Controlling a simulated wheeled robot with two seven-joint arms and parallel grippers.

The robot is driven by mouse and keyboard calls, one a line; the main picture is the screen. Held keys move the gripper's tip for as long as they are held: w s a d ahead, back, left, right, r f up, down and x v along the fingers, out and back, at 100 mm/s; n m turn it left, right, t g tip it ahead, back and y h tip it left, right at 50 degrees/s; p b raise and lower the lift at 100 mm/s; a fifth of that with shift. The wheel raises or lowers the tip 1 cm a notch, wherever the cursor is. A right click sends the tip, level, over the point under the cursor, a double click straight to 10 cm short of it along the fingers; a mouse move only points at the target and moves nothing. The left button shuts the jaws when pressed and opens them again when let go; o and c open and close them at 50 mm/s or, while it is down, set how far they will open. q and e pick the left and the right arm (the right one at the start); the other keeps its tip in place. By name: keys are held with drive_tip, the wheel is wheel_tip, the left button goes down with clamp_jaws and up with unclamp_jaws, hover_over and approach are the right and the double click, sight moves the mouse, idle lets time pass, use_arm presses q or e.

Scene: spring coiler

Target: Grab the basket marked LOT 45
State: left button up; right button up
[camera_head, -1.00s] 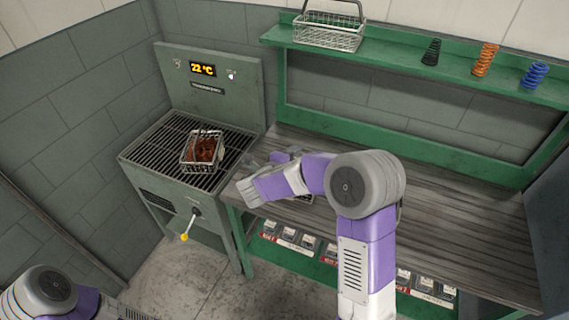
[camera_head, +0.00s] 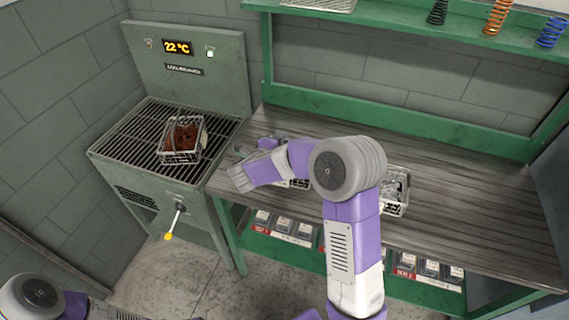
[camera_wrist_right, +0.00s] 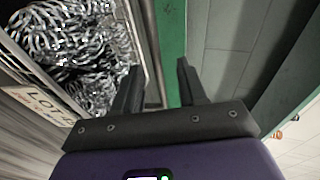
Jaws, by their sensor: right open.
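A wire basket (camera_wrist_right: 140,40) filled with shiny silver coils is close up at the left of the right wrist view. In the head view my right arm hides much of the bench. A basket with silver contents (camera_head: 397,188) shows right of the arm, and part of another (camera_head: 300,183) shows behind it. Their labels are not visible. My left gripper is out of view.
A basket of rusty-brown pieces (camera_head: 184,138) stands on the slatted grill (camera_head: 118,140) of a green machine with a yellow-tipped lever (camera_head: 174,222). A green shelf (camera_head: 400,22) with coloured springs runs above the bench (camera_head: 470,205). The bench's right part is clear.

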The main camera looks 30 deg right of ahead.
drive_tip(key=x, duration=0.4)
drive_tip(key=shift+w+d+f+b, duration=0.1)
drive_tip(key=shift+w+f+b, duration=0.15)
drive_tip(key=shift+b, duration=0.1)
clamp_jaws()
idle(1.0)
drive_tip(key=shift+r, duration=0.1)
